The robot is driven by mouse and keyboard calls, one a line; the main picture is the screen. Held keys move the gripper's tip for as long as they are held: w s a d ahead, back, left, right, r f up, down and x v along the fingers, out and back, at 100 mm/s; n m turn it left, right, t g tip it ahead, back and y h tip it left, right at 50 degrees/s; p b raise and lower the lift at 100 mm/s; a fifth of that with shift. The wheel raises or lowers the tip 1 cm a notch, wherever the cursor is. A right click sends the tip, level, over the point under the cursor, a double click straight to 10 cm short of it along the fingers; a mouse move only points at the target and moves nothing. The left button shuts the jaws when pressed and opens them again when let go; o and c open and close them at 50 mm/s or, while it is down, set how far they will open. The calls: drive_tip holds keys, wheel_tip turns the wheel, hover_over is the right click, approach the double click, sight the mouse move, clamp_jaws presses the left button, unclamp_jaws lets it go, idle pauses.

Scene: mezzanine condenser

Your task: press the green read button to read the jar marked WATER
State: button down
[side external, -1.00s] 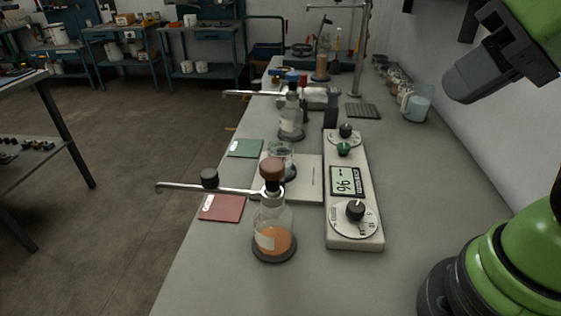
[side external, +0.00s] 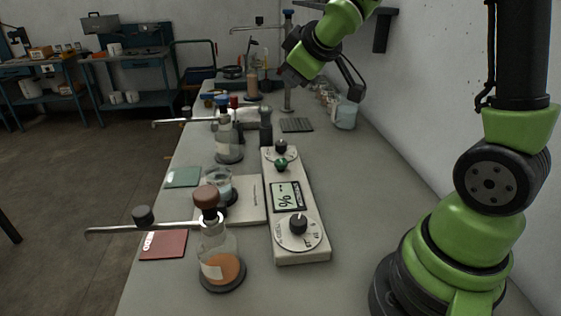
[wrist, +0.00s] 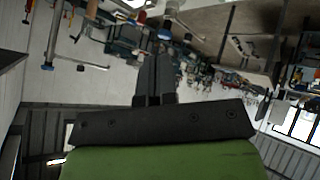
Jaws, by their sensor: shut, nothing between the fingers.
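The green read button (side external: 281,164) sits on a long white console (side external: 304,258) on the bench, below a black knob and above the display. A clear flask (side external: 229,146) with a blue top holds pale liquid. A brown-stoppered flask (side external: 221,270) holds orange liquid. A small beaker (side external: 219,183) stands between them. Their labels are too small to read, so I cannot tell which is WATER. My gripper (wrist: 155,62) is shut and empty in the wrist view. In the side view my arm's end is raised beyond the console, well away from the button; its fingertips are hard to make out.
Metal arms reach left from both flasks, past the bench's left edge. A green pad (side external: 183,177) and a red pad (side external: 163,245) lie at left. A larger beaker (side external: 345,114) stands by the wall. The bench right of the console is clear.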

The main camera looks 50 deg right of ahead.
sight(280, 162)
drive_tip(key=w+d+f+n+y, duration=0.2)
drive_tip(key=w+f+n, duration=0.3)
drive_tip(key=f, duration=0.5)
drive_tip(key=shift+w+d+f, duration=0.3)
drive_tip(key=shift+w+d, duration=0.05)
drive_tip(key=shift+d, duration=0.2)
drive_tip(key=shift+f, duration=4.4)
drive_tip(key=shift+f, duration=0.1)
drive_tip(key=shift+f, duration=0.3)
drive_tip(key=shift+f, duration=0.65)
drive_tip(key=shift+r, duration=1.1)
